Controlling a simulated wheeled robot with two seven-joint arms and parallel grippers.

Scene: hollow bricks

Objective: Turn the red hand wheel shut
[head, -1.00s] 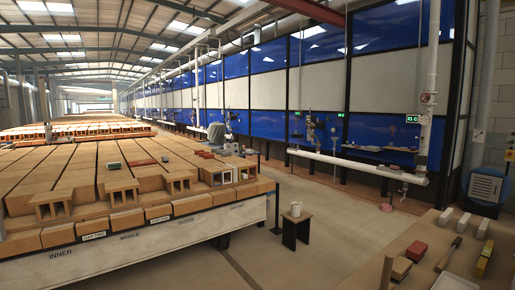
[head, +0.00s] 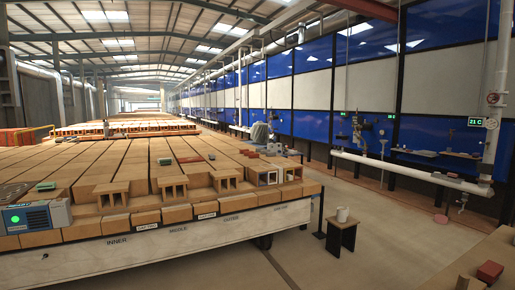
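A small round reddish thing (head: 493,98) shows at the tall white pipe (head: 497,60) near the right edge. It is too small to tell whether it is the red hand wheel or a sign. A small fitting (head: 463,201) hangs under the long white horizontal pipe, also too small to make out. Neither of my grippers is in view.
A long bench (head: 150,250) loaded with hollow bricks fills the left and middle. A black stool (head: 341,236) with a white bucket (head: 342,214) stands at its right end. A wooden table (head: 440,272) is at bottom right. Concrete floor (head: 385,230) lies clear between.

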